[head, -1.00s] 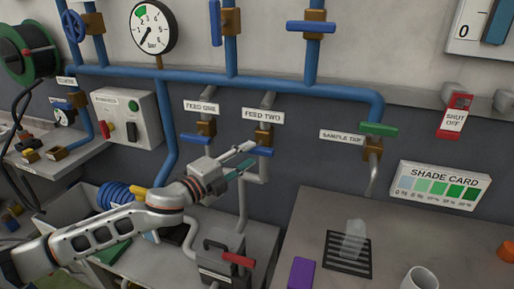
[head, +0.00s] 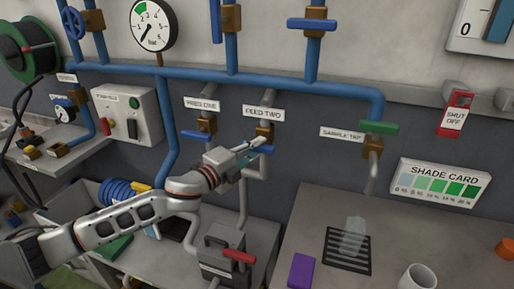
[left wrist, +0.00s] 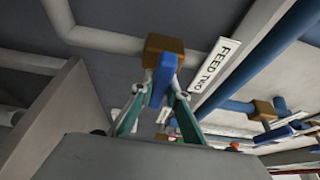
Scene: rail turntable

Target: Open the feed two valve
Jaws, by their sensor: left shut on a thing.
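The feed two valve has a brass body (head: 264,131) below the "FEED TWO" label (head: 263,113), with a blue lever (head: 267,149) under it. My left gripper (head: 259,144) is at this lever and partly hides it in the head view. In the left wrist view the blue lever (left wrist: 161,82) stands between the two fingers of my left gripper (left wrist: 158,98), which is shut on it. The brass body (left wrist: 160,48) is just beyond, and the "FEED TWO" label (left wrist: 214,65) is beside it. My right gripper is not in view.
The feed one valve lever (head: 195,137) is close on the left. The sample tap with a green lever (head: 379,127) is to the right. A grey box with a red handle (head: 238,257) stands below my left arm. A blue pipe (head: 220,76) runs above.

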